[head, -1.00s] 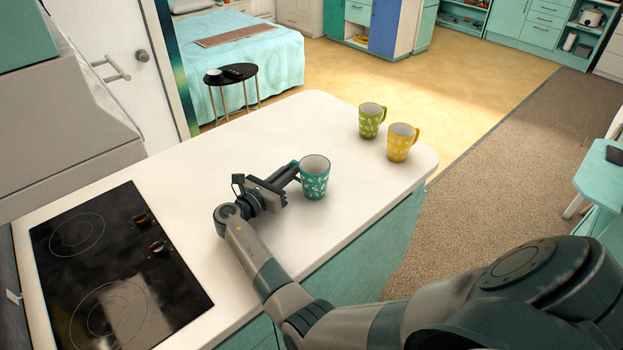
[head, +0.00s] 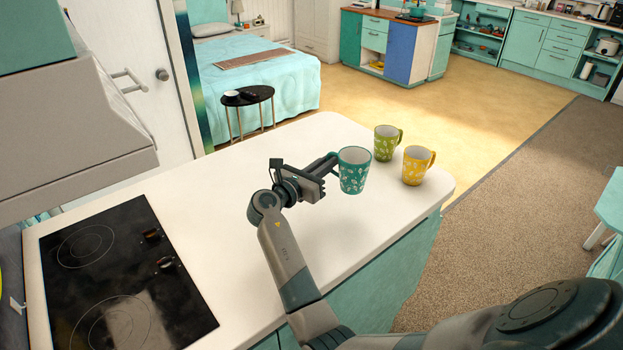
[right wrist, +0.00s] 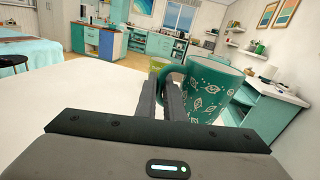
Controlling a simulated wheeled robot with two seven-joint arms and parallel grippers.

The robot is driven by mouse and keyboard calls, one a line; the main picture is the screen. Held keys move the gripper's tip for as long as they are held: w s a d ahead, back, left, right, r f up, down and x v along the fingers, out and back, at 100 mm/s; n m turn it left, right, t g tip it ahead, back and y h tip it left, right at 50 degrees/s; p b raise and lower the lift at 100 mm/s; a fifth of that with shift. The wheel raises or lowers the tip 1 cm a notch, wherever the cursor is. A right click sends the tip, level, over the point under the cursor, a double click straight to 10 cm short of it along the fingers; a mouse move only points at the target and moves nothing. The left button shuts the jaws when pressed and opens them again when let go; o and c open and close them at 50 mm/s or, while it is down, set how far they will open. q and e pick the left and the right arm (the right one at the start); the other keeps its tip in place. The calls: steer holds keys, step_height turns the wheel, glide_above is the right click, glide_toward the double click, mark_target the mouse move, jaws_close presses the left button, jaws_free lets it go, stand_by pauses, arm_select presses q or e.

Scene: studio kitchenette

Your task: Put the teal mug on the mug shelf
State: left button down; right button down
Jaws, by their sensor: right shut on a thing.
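The teal mug (head: 354,171) with white leaf marks is upright at the right gripper's fingertips, over the white counter. My right gripper (head: 331,164) is shut on it from its left side. In the right wrist view the fingers (right wrist: 163,100) close at the handle side of the teal mug (right wrist: 209,92). I cannot tell for sure whether its base touches the counter. The left gripper is not in view. No shelf that I can identify as the mug shelf shows clearly; wall shelves (right wrist: 233,53) appear in the right wrist view.
A green mug (head: 386,144) and a yellow mug (head: 416,167) stand on the counter (head: 220,213) just right of the teal mug. A black cooktop (head: 120,280) is at the left, below a grey hood (head: 75,120). Open floor (head: 410,105) lies beyond the counter.

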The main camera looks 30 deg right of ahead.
steer(key=d+r, duration=0.1)
steer(key=s+d+r, duration=0.1)
steer(key=d, duration=0.1)
steer(key=d+r, duration=0.1)
steer(key=shift+s+d+r+b, duration=0.1)
steer(key=shift+s+d+b, duration=0.15)
steer(key=shift+d+b, duration=0.15)
